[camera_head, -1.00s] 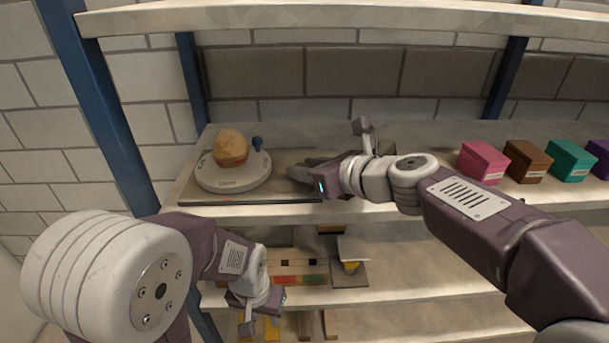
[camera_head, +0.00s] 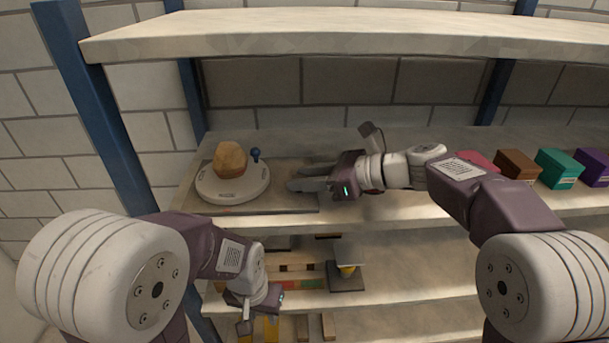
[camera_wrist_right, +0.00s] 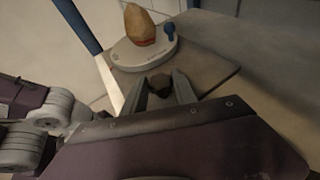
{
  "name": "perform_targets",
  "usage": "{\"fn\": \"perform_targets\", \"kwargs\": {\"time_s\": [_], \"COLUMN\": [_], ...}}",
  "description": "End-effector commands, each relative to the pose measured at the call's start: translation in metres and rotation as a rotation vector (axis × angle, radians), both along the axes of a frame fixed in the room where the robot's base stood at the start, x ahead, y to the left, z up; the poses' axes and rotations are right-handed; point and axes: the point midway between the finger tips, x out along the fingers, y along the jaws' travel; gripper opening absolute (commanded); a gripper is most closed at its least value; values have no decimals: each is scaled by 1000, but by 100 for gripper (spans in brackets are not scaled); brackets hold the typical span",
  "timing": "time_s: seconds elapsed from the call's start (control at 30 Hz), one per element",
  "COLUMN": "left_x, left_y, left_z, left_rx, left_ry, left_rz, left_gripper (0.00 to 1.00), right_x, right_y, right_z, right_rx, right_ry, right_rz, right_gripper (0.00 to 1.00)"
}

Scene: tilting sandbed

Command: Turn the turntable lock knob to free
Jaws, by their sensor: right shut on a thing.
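The white round turntable (camera_head: 233,188) sits on a grey board on the shelf, with a tan lump and a small blue-topped post (camera_head: 256,155) on it. They also show at the top of the right wrist view (camera_wrist_right: 145,54). A small dark brown knob (camera_wrist_right: 160,84) sits in front of the turntable on the board. My right gripper (camera_wrist_right: 161,80) is shut on this knob, a finger on each side. In the head view the right gripper (camera_head: 299,179) is just right of the turntable and hides the knob. My left gripper (camera_head: 246,318) hangs low by the lower shelves; its jaws are unclear.
Pink, brown (camera_head: 517,167), teal (camera_head: 559,167) and purple boxes stand along the right of the same shelf. An upper shelf (camera_head: 350,42) runs above, with blue posts at the sides. Lower shelves hold a coloured strip (camera_head: 306,284) and small blocks.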

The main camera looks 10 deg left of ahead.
Motion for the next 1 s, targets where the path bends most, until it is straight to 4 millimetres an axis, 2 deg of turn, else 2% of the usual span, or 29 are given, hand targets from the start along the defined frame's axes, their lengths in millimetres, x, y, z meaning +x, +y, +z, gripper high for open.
{"fn": "perform_targets", "kwargs": {"time_s": [0.27,0.3,0.33,0.37,0.67,0.77,1.0], "left_x": [0,0,0,0,0,0,0], "left_y": [0,0,0,0,0,0,0], "left_z": [0,0,0,0,-1,-3,-7], "left_rx": [0,0,0,0,0,0,0], "left_ry": [0,0,0,0,0,0,0], "left_rz": [0,0,0,0,0,0,0], "left_gripper": [36,36,36,36,36,36,36], "right_x": [0,0,0,0,0,-2,-11], "right_y": [0,0,0,0,-2,-14,-62], "right_z": [0,0,0,0,1,5,25], "right_rx": [1,1,1,1,1,1,2], "right_ry": [0,0,0,0,0,-2,-2], "right_rz": [-1,-1,-1,-1,-2,-4,-6], "right_gripper": [0,45,53,55,55,55,55]}}
